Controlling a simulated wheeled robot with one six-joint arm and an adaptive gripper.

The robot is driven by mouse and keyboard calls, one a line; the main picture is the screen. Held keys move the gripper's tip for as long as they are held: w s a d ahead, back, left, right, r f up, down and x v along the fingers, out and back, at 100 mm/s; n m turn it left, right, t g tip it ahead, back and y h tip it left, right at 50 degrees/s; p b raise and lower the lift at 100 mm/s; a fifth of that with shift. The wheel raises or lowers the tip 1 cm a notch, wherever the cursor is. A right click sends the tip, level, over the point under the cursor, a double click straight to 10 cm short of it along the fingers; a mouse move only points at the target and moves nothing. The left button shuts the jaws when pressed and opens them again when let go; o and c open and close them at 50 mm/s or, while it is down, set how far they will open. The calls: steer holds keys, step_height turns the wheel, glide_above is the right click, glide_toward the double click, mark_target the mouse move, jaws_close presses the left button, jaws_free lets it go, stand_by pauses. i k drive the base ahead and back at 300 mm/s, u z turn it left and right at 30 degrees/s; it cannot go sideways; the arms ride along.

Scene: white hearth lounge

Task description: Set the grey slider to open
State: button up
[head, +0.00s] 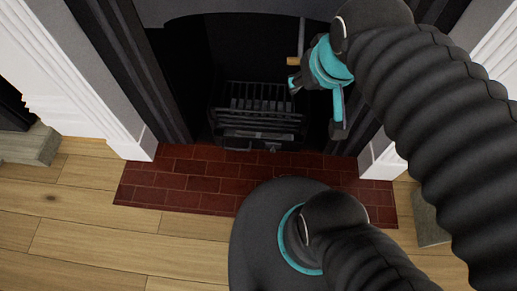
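My gripper (316,105) is in front of the right side of the fireplace opening, its teal fingers spread apart with nothing visible between them. A thin grey upright bar (301,38) with a small tan piece (293,61) at its lower end shows just left of my gripper. It may be the grey slider, but I cannot tell for sure, nor its setting. My gripper appears close to the tan piece; contact cannot be told. A dark grate (256,112) stands in the opening, with a paler grey strip (255,134) across its lower front.
A red brick hearth (190,182) lies before the fireplace, with wooden floor (90,225) around it. White surround posts (105,90) flank the opening. A grey lintel (235,14) runs above. My ribbed arm covers the right side, and my base covers the lower middle.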

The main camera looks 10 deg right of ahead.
mark_target(274, 146)
steer(key=u, duration=2.35)
steer(key=i, duration=1.45)
steer(key=z, duration=3)
